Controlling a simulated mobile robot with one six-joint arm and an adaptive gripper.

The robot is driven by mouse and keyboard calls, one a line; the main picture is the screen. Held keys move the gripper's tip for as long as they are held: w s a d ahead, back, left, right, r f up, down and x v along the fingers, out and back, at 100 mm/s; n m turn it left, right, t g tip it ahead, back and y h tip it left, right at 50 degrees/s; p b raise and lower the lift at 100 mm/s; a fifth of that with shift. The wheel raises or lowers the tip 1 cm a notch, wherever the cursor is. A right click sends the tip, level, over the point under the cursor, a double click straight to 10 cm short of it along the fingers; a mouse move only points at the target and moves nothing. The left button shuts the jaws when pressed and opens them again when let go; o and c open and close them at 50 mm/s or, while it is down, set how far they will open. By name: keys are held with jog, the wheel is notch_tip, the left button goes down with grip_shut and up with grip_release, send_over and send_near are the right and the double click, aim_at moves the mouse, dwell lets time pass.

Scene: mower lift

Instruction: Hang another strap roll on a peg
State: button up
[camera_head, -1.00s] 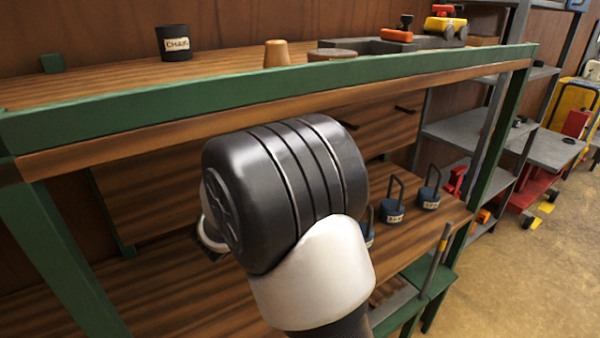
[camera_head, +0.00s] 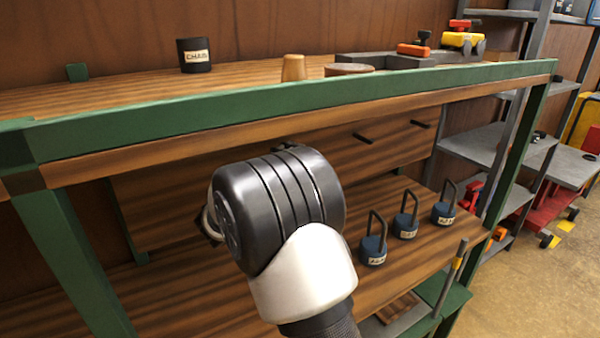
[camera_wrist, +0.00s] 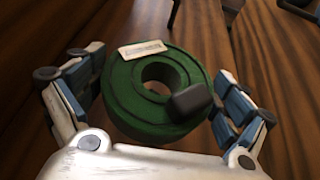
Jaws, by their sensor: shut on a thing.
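A green strap roll (camera_wrist: 133,90) with a pale label and a dark buckle-like block sits between the fingers of my gripper (camera_wrist: 158,85) in the wrist view. My gripper is shut on it by its sides. In the head view my black and white wrist hides the roll and most of the gripper. Two dark pegs, a nearer one (camera_head: 362,138) and a farther one (camera_head: 420,124), stick out of the wooden back board (camera_head: 400,140) below the top shelf. Both look bare. The roll is apart from these pegs.
A green-edged top shelf (camera_head: 300,98) runs above the pegs. Several weights or padlocks with labels, such as one (camera_head: 373,250), stand on the lower wooden shelf (camera_head: 440,235). A green post (camera_head: 75,255) stands at left. Grey shelving (camera_head: 490,140) is at right.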

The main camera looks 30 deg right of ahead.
jog(key=shift+w, duration=2.35)
jog(key=shift+w+f, duration=0.45)
jog(key=shift+f, duration=0.15)
jog(key=shift+a, duration=0.1)
jog(key=o, duration=1)
jog(key=shift+f, duration=0.1)
jog(key=shift+a, duration=0.1)
jog(key=r+v, duration=0.1)
jog(key=v, duration=1.1)
jog(key=s, duration=0.7)
jog(key=shift+d+f, duration=0.2)
jog(key=shift+f, duration=0.25)
